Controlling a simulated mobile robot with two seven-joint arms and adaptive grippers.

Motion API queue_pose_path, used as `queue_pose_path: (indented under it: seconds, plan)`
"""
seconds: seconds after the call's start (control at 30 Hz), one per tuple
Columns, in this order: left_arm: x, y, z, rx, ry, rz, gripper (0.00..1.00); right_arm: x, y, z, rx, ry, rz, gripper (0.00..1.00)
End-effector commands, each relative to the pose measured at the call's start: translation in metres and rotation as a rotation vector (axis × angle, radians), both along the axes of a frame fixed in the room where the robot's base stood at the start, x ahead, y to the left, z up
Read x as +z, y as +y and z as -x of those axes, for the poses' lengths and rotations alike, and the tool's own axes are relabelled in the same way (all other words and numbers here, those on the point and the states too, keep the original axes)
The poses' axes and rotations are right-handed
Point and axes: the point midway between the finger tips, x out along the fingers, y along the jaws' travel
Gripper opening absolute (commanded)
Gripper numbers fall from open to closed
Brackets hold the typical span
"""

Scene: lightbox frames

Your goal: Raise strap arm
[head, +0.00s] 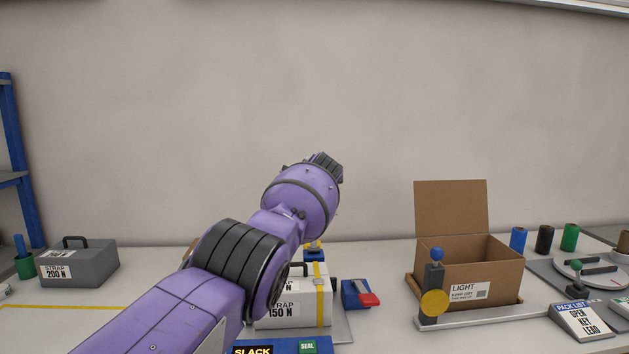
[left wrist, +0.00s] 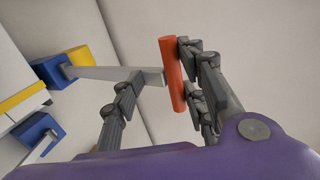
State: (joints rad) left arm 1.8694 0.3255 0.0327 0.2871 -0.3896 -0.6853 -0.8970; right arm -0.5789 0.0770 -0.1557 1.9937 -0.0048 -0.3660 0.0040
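In the left wrist view, the strap arm (left wrist: 115,73) is a grey bar running from a blue bracket (left wrist: 60,65) to a red-orange handle (left wrist: 172,76). My left gripper (left wrist: 160,82) has its fingers on both sides of the handle. The handle lies close against the two fingers on the right; the single left finger overlaps the bar, with a gap to the handle. In the head view, my purple left arm hides the gripper's fingertips and the strap arm. A grey case (head: 318,312) marked 150 N, with a yellow strap, sits below the arm. My right gripper is not in view.
A blue panel (head: 283,346) reads SLACK, with a green SEAL button. A blue-and-red device (head: 360,294) stands right of the case. An open carton (head: 497,272) stands farther right, behind a lever post (head: 434,278). A 200 N case (head: 85,268) is at left.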

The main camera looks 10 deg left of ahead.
Motion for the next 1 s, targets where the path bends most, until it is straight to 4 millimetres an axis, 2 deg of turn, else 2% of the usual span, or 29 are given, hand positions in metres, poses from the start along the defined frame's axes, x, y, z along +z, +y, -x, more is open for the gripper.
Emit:
queue_pose_path:
  seconds: [0.57,0.77,1.0]
  plan:
    - [0.007,0.0,0.0,-0.001,-0.01,-0.002,0.33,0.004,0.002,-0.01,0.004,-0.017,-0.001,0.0]
    - [0.01,-0.001,0.0,-0.002,-0.015,-0.004,0.33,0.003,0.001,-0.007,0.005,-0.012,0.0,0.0]
    - [0.013,-0.005,0.009,-0.001,-0.015,-0.004,0.33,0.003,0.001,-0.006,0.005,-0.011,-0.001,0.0]
